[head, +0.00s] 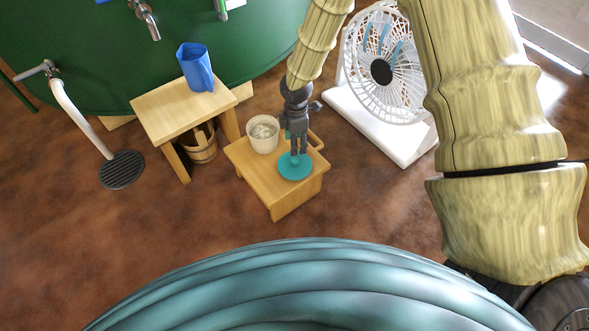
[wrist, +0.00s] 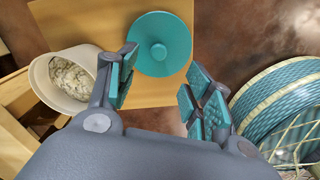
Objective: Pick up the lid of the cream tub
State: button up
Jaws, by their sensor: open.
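A teal round lid (head: 294,170) with a small knob lies flat on a low wooden stool (head: 265,186). It also shows in the wrist view (wrist: 159,45), knob upward. The cream tub (head: 263,138) stands uncovered on the same stool, left of the lid, with pale lumpy contents; it also shows in the wrist view (wrist: 55,88). My gripper (head: 298,148) points down over the lid. In the wrist view my open gripper (wrist: 161,72) has its fingers spread, with the lid beyond and between them. Nothing is between the fingers. I cannot tell the exact height above the knob.
A taller wooden table (head: 165,105) with a blue jug (head: 195,68) stands to the left, a wooden bucket (head: 200,148) beneath it. A white fan (head: 385,70) stands right of the stool. A green tank (head: 100,45) is behind. Floor in front of the stool is clear.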

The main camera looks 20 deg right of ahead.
aim_at(295, 160)
notch_tip(295, 160, down, 6)
jog(key=shift+r+b, duration=0.2)
jog(key=shift+b, duration=0.75)
jog(key=shift+a+f+b, duration=0.15)
jog(key=shift+f+b, duration=1.4)
jog(key=shift+f, duration=1)
jog(key=shift+c, duration=0.4)
grip_shut()
